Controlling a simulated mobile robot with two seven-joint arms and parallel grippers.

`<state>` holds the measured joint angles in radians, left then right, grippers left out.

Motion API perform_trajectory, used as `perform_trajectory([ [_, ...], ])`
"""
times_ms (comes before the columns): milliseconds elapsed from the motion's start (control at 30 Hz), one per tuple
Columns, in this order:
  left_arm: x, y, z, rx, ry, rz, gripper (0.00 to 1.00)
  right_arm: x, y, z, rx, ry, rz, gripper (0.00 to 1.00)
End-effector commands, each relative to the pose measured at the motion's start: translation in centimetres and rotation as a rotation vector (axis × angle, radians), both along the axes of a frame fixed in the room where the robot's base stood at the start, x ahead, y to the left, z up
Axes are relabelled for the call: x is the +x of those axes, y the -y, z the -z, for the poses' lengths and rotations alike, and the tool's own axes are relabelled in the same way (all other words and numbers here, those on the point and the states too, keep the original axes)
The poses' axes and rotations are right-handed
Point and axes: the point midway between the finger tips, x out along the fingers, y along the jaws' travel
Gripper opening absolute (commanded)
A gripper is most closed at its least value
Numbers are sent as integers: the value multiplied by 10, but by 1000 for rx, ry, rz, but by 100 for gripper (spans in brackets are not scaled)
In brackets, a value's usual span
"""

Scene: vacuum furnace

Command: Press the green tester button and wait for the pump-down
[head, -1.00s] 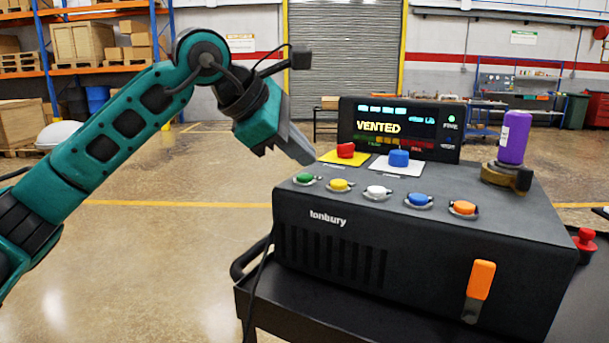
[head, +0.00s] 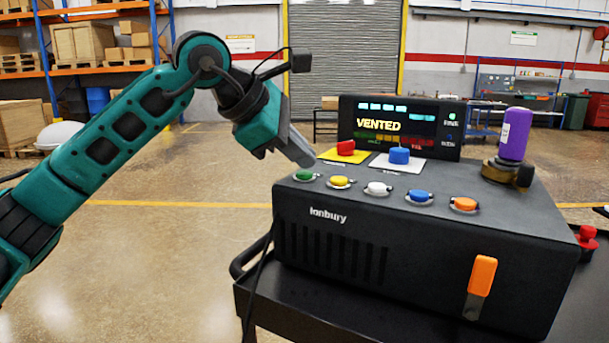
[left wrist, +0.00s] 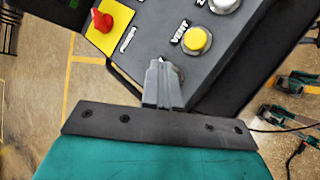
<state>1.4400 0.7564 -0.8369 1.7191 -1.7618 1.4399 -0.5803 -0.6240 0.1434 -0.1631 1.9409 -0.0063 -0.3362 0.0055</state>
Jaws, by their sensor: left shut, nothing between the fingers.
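The black tester box (head: 330,245) carries a row of buttons along its front top edge. The green button (head: 306,175) is at the left end, beside the yellow button (head: 340,182). My left gripper (head: 308,163) is shut and empty, its tips pointing down just behind and above the green button; I cannot tell whether they touch it. In the left wrist view the shut fingers (left wrist: 163,68) lie beside the yellow button (left wrist: 197,40), marked VENT; the green button is hidden there. The display (head: 398,128) reads VENTED. My right gripper is out of view.
A red knob (head: 346,148) on a yellow plate and a blue knob (head: 399,156) on a white plate stand behind the buttons. A purple cylinder (head: 514,135) rises at the right rear. An orange lever (head: 482,276) is on the front. Open floor lies left.

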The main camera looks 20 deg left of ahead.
Motion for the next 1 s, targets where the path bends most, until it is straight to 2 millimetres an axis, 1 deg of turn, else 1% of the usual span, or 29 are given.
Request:
perform_trajectory([
  [367,0,0,0,0,1,-1,0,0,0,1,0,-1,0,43],
  [1000,0,0,9,1,0,-1,0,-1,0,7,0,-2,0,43],
])
